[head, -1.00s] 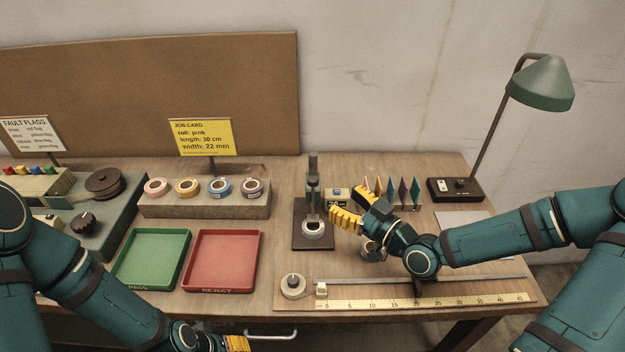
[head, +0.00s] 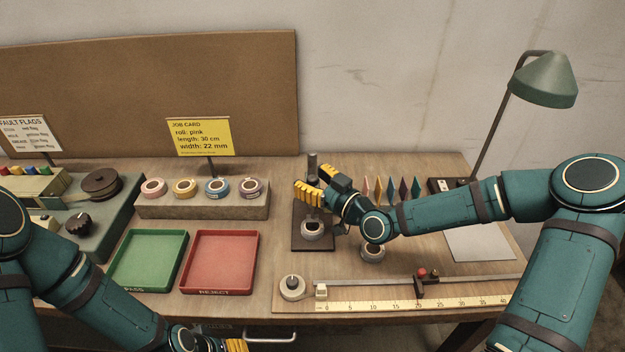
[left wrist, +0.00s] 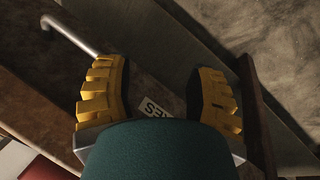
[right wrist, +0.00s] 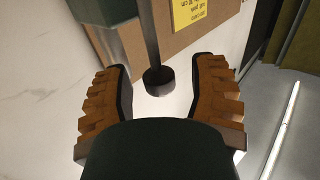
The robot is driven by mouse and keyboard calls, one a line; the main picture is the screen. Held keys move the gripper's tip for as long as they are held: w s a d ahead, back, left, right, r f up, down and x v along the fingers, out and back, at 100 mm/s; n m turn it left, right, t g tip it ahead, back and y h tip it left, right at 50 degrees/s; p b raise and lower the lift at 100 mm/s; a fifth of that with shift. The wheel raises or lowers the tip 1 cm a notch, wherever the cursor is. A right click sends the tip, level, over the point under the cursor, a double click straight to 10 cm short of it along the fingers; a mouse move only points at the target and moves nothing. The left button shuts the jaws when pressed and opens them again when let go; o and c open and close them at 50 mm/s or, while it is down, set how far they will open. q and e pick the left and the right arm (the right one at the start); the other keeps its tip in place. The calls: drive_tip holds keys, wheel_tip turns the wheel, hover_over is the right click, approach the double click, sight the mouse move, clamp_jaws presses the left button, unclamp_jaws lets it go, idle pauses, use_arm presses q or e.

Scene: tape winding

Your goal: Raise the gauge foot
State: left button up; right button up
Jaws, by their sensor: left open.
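The gauge stands on a dark base plate (head: 313,243) in the middle of the bench. Its post (head: 312,163) rises behind my right gripper. A white roll (head: 312,229) sits on the base; the gripper hides much of the gauge above it, including the foot. My right gripper (head: 312,184) is at the gauge, fingers pointing left. In the right wrist view its fingers are apart, with a dark rod ending in a round dark piece (right wrist: 158,81) seen between them; contact cannot be told. My left gripper (left wrist: 158,100) is open and empty, low at the bench's front edge.
A tape roll (head: 373,252) lies on the bench under my right forearm. A ruler (head: 420,302) with a slider runs along the front. Green (head: 150,260) and red (head: 220,262) trays lie left. A roll rack (head: 203,208) stands behind them, a lamp (head: 545,82) at right.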

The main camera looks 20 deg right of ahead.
clamp_jaws()
drive_tip(key=shift+w+r+p, duration=0.1)
drive_tip(key=shift+r+p, duration=0.75)
drive_tip(key=shift+r, duration=0.75)
drive_tip(key=shift+o, duration=0.4)
unclamp_jaws()
drive_tip(key=shift+r, duration=0.1)
drive_tip(key=shift+f, duration=0.2)
drive_tip(key=v, duration=1.2)
drive_tip(key=shift+r, duration=0.1)
